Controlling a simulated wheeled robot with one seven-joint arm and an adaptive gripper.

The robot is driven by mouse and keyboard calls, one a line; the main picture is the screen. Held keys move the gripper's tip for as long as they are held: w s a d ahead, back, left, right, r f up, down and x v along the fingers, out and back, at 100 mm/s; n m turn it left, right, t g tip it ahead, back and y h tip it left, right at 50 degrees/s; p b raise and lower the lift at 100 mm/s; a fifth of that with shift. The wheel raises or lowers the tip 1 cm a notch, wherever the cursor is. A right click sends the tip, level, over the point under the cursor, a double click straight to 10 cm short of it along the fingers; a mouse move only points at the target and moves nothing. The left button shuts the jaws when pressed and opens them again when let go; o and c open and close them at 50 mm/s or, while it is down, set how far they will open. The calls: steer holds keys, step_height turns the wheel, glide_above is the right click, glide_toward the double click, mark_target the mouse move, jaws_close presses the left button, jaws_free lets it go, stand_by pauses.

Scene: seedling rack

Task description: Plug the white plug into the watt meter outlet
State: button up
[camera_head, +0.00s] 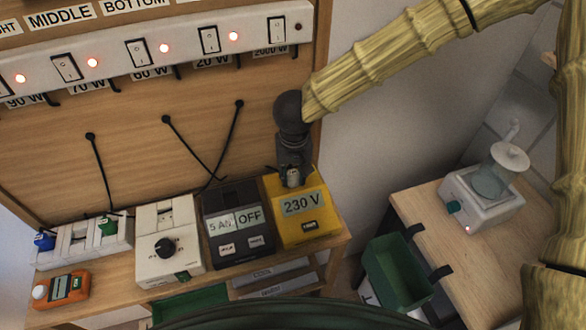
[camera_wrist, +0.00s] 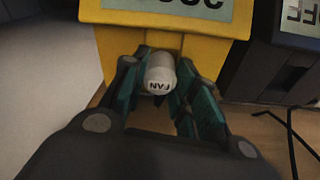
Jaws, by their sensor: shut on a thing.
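The yellow watt meter (camera_head: 287,233) reads "230 V" and stands at the right end of the wooden bench, at my gripper (camera_head: 293,180). In the wrist view the meter (camera_wrist: 112,52) fills the top, its display cut by the picture's edge. My gripper (camera_wrist: 155,82) is shut on the white plug (camera_wrist: 160,72), which is marked "FAN" and sits between the fingertips. The plug overlaps the meter's body in the picture. Its pins and the meter's outlet are hidden, so I cannot tell whether they touch.
A dark box reading "5 A" and "OFF" (camera_head: 238,222) stands left of the meter. Further left are a white dial box (camera_head: 167,246), a socket strip (camera_head: 80,240) and an orange device (camera_head: 60,290). Black cables hang from the back panel. A green bin (camera_head: 398,275) hangs on the side table.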

steer(key=shift+f, duration=0.15)
steer(key=o, duration=1.1)
steer(key=r, duration=0.4)
steer(key=s+r, duration=0.1)
steer(key=r, duration=0.7)
steer(key=shift+s+d, duration=0.15)
steer(key=shift+s, duration=0.05)
